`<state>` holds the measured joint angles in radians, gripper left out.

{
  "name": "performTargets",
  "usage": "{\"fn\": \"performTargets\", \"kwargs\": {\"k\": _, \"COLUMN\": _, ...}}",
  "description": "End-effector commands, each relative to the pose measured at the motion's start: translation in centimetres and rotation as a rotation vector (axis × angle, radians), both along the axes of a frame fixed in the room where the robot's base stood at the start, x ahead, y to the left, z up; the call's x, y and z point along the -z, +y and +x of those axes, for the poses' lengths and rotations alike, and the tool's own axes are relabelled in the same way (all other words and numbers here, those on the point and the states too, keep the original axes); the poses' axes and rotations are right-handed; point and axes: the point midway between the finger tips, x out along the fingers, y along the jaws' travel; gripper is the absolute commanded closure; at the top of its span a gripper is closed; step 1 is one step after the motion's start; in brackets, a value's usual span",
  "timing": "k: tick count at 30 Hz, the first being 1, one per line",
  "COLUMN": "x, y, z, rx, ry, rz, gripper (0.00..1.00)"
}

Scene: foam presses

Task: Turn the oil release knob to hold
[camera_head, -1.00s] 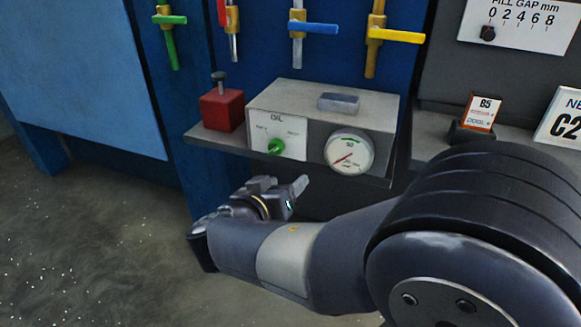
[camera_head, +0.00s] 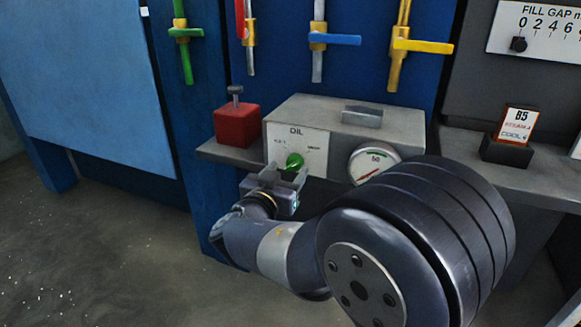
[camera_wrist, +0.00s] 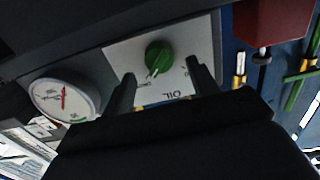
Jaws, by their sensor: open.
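The green oil release knob (camera_head: 295,161) sits on a white plate marked OIL (camera_head: 309,146) on the front of a grey box (camera_head: 395,122). My gripper (camera_head: 284,177) is open and empty, just in front of and below the knob.
A round gauge (camera_head: 372,163) is right of the plate, partly behind my arm. A red block with a knob (camera_head: 237,124) stands left of the box on the shelf. Coloured valve levers (camera_head: 333,39) hang above. A B5 card (camera_head: 519,124) stands at right.

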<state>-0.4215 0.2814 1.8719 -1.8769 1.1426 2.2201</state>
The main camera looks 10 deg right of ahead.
Motion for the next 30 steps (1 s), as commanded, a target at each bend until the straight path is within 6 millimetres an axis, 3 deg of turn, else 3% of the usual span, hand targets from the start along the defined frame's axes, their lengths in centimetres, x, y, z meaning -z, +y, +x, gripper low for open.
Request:
{"fn": "performTargets", "kwargs": {"k": 6, "x": 0.0, "y": -1.4, "z": 1.9, "rx": 0.001, "ry": 0.0, "rz": 0.0, "gripper": 0.44}}
{"fn": "performTargets", "kwargs": {"k": 17, "x": 0.0, "y": -1.7, "z": 2.4, "rx": 0.0, "ry": 0.0, "rz": 0.0, "gripper": 0.44}}
{"fn": "performTargets", "kwargs": {"k": 30, "x": 0.0, "y": -1.7, "z": 2.3, "rx": 0.0, "ry": 0.0, "rz": 0.0, "gripper": 0.78}}
